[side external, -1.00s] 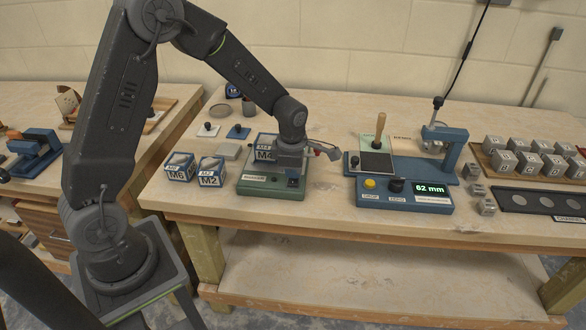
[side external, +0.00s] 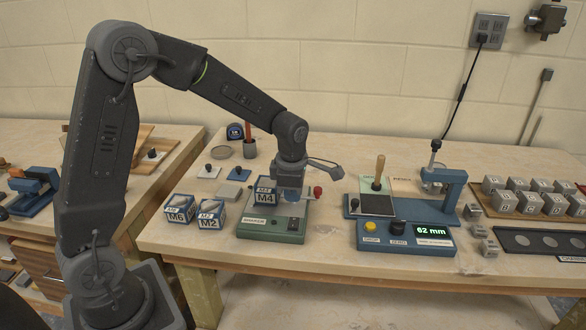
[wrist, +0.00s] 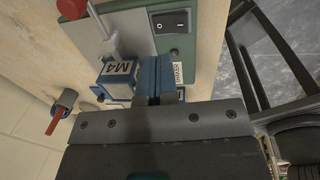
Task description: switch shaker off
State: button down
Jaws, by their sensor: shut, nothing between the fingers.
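The shaker is a green base (side external: 262,235) on the bench, with a label on its front and a black rocker switch (side external: 292,224) at its right front. The switch also shows clearly in the wrist view (wrist: 171,21); I cannot tell which side is pressed. A tub marked M4 (side external: 265,197) sits on the shaker and shows left of my fingers in the wrist view (wrist: 118,69). My gripper (side external: 290,200) has blue fingers, shut and empty, above the shaker, beside the M4 tub and apart from the switch. A red knob (side external: 317,192) stands at the shaker's right.
Tubs M6 (side external: 179,208) and M2 (side external: 211,214) stand left of the shaker. A blue gauge box (side external: 405,238) reading 62 mm stands to the right. Grey cubes (side external: 500,203) sit in a tray farther right. The bench's front edge is close.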

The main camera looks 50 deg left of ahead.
notch_tip(320, 180, up, 8)
jog(key=shift+w+a+f, duration=0.25)
jog(key=shift+w+a, duration=0.05)
jog(key=s+d+r+m+t, duration=0.2)
jog(key=s+d+r+m, duration=0.1)
jog(key=s+m, duration=0.8)
jog(key=s+d+r+m+t+h, duration=0.1)
jog(key=s+d+r+m+t, duration=0.1)
jog(key=s+m, duration=0.9)
jog(key=d+r+m, duration=0.1)
jog(key=d+m, duration=0.1)
jog(key=m, duration=0.3)
jog(key=shift+r+t, duration=0.15)
jog(key=shift+t, duration=0.15)
jog(key=shift+w+d, duration=0.1)
